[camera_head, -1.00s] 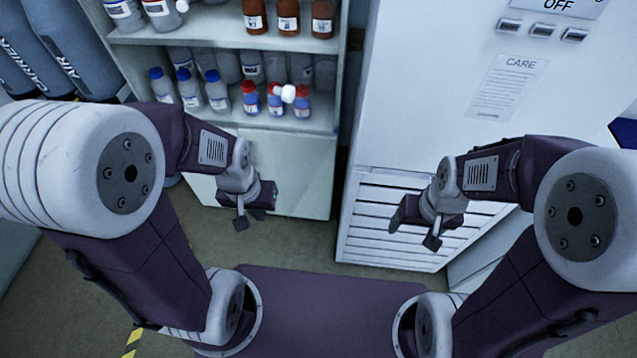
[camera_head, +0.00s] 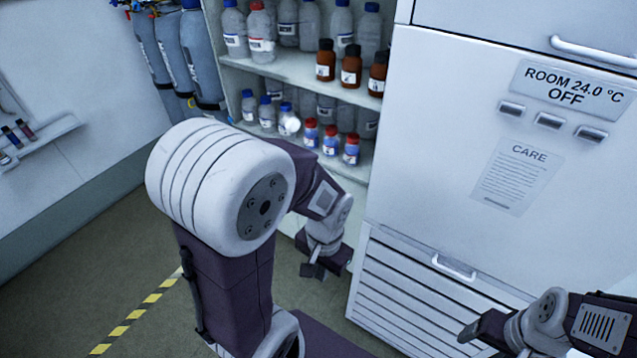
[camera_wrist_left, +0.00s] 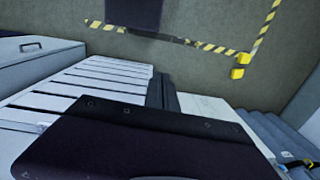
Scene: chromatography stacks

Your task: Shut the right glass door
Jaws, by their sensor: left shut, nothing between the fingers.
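No glass door can be made out clearly in either view. The open-fronted shelf cabinet (camera_head: 300,66) stands in the middle of the head view, with bottles on its shelves. My left gripper (camera_head: 313,271) hangs low in front of this cabinet, apart from it, and is shut and empty. In the left wrist view my dark gripper body (camera_wrist_left: 140,140) fills the lower part. My right gripper (camera_head: 480,330) is at the bottom right, in front of the white unit's slatted lower panel. Its fingers are too unclear to read.
A tall white unit (camera_head: 450,110) with a display and handles stands right of the cabinet. Gas cylinders (camera_head: 200,60) stand at the back left. A small wall shelf (camera_head: 40,140) is at the far left. The floor (camera_head: 110,250) at left is clear, with striped tape.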

